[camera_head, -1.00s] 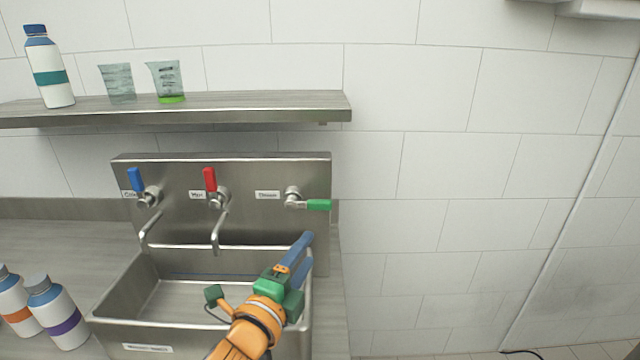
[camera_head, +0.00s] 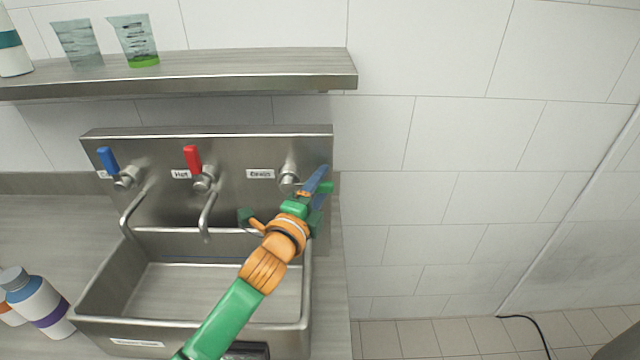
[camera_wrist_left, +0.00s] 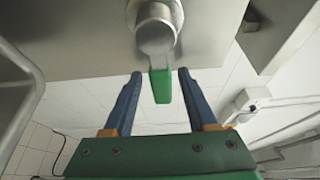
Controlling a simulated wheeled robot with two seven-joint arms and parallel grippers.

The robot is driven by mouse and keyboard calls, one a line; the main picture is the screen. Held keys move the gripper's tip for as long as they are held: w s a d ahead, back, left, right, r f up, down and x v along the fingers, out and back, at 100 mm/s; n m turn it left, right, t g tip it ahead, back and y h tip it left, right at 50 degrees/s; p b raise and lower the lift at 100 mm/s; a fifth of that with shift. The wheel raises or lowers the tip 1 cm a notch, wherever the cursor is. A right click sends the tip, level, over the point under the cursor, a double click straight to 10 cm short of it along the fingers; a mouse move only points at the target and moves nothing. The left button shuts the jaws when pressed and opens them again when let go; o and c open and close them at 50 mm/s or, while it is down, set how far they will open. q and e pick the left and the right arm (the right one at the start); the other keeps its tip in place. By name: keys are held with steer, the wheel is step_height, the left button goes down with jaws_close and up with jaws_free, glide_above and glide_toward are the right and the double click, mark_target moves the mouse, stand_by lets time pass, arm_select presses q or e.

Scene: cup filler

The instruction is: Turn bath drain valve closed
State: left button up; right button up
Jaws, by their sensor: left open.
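The drain valve (camera_head: 289,174) sits at the right of the steel back panel, beside a label that appears to read "Drain". Its green handle (camera_head: 327,187) points sideways to the right and is partly hidden by my gripper. In the left wrist view the green handle (camera_wrist_left: 160,86) lies between the two blue fingers, with a gap on each side. My left gripper (camera_head: 318,186) is open at the handle; it also shows in the left wrist view (camera_wrist_left: 158,80). My right gripper is not in view.
The cold tap's blue lever (camera_head: 107,159) and the hot tap's red lever (camera_head: 192,158) stand upright to the left. The steel sink (camera_head: 90,305) lies below my arm. A shelf (camera_head: 230,72) with measuring cups overhangs the panel. Bottles (camera_head: 38,300) stand at left.

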arm_select(q)
steer(key=shift+s+r, duration=0.1)
steer(key=shift+s, duration=0.15)
steer(key=c, duration=0.3)
jaws_close()
steer(key=shift+r, duration=0.15)
stand_by(0.7)
